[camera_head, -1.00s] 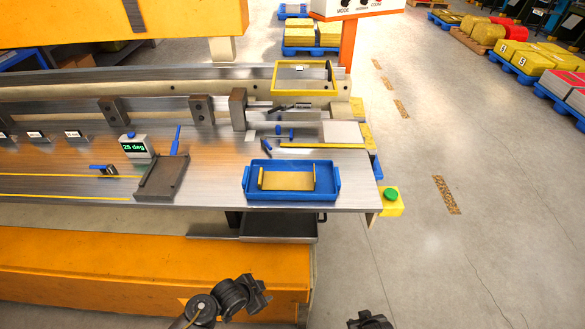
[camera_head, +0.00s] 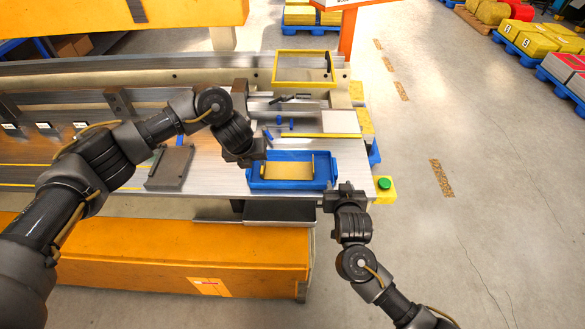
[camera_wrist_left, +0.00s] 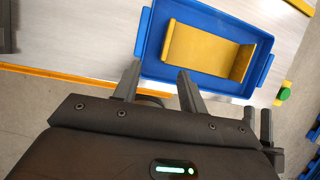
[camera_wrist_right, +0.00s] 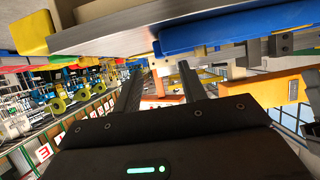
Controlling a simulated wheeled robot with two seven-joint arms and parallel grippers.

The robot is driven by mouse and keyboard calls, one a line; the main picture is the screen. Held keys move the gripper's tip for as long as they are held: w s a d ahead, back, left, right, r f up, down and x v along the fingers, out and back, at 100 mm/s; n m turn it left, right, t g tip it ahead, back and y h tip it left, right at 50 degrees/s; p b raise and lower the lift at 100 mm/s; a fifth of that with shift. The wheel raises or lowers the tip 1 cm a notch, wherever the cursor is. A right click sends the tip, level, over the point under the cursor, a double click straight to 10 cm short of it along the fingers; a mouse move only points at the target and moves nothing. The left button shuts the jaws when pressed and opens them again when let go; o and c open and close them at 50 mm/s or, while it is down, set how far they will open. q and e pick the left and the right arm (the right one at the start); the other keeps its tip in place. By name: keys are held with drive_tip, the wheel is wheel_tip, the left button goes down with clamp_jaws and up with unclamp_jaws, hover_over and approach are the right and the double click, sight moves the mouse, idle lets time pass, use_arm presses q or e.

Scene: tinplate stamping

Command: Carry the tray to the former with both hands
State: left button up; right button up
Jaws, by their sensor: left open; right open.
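The blue tray (camera_head: 322,168) lies flat at the right end of the steel bench, with a bent yellow metal piece (camera_head: 288,170) in it. My left gripper (camera_head: 256,160) is open at the tray's left end. In the left wrist view, the tray (camera_wrist_left: 148,40) lies beyond the open fingers (camera_wrist_left: 157,80), with nothing between them. My right gripper (camera_head: 345,188) is open near the tray's right front corner. In the right wrist view, the tray's blue side (camera_wrist_right: 215,32) is above and beyond the empty fingertips (camera_wrist_right: 160,68). I cannot tell which part is the former.
A yellow-edged frame (camera_head: 278,66) stands behind. A green button on a yellow box (camera_head: 385,187) is off the bench's right corner. An orange machine base (camera_head: 150,255) lies in front.

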sight(335, 166)
drive_tip(key=shift+w+a+r+t, duration=0.1)
drive_tip(key=shift+w+r+t, duration=0.2)
drive_tip(key=shift+w+r, duration=0.25)
use_arm(q)
drive_tip(key=a+r, duration=0.1)
drive_tip(key=w+a+r+y, duration=0.1)
drive_tip(key=shift+w+a, duration=0.1)
drive_tip(key=shift+a, duration=0.25)
use_arm(e)
drive_tip(key=shift+s, duration=0.1)
drive_tip(key=shift+w+f, duration=0.25)
drive_tip(key=shift+w, duration=0.4)
use_arm(q)
drive_tip(key=x, duration=1)
drive_tip(key=shift+w+d+f, duration=0.1)
drive_tip(key=shift+w+f, duration=0.1)
drive_tip(key=shift+f, duration=0.1)
use_arm(e)
drive_tip(key=x, duration=0.9)
drive_tip(key=shift+w+f, duration=0.1)
drive_tip(key=shift+w, duration=0.1)
use_arm(q)
drive_tip(key=shift+c, duration=0.4)
use_arm(e)
drive_tip(key=shift+c, duration=0.4)
use_arm(q)
clamp_jaws()
use_arm(e)
clamp_jaws()
